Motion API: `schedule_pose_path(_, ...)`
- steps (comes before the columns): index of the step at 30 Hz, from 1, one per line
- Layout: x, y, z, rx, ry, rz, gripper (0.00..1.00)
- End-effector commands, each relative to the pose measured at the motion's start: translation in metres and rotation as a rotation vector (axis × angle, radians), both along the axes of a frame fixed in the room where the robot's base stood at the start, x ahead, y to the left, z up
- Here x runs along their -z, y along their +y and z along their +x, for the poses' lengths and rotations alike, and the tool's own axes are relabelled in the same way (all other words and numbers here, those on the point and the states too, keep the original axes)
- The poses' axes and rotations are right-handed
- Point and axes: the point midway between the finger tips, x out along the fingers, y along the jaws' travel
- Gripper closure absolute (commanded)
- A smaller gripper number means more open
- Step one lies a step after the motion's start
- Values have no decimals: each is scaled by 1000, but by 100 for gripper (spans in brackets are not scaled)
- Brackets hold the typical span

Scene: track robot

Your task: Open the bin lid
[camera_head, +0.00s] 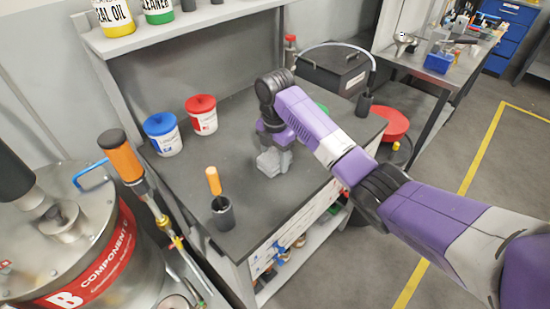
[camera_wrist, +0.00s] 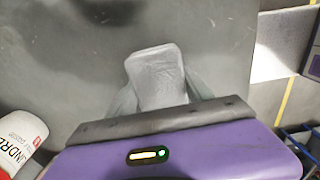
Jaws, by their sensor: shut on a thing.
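No object in view is plainly marked as the bin. A black box (camera_head: 335,70) with a flat, closed lid stands behind the bench. A round container with a red lid (camera_head: 393,122) stands to the right of the bench, partly hidden by my arm. My gripper (camera_head: 272,161) is low over the bench top, right of the red-lidded tub, and apart from both. In the wrist view my gripper (camera_wrist: 160,100) is shut on a light grey, rounded piece (camera_wrist: 156,72). What that piece belongs to is unclear.
The grey bench (camera_head: 290,205) carries a blue-lidded tub (camera_head: 162,134), a red-lidded tub (camera_head: 202,115) and a dark cup (camera_head: 223,213) with an orange-handled tool. A steel tank (camera_head: 75,255) stands at left. A green lid (camera_head: 323,108) peeks out behind my arm.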

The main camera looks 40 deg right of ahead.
Motion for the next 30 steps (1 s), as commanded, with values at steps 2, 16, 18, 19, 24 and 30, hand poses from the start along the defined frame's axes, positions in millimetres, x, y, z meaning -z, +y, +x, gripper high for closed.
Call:
schedule_pose_path(2, 3, 0, 0, 0, 1, 0, 73)
schedule_pose_path(16, 1, 0, 0, 0, 0, 0, 19)
schedule_pose_path(18, -3, 0, 1, 0, -2, 0, 19)
schedule_pose_path(19, -6, 0, 1, -1, -2, -1, 19)
schedule_pose_path(24, -33, 0, 2, -2, -5, -2, 19)
schedule_pose_path(30, -80, -2, 1, -1, -2, -3, 19)
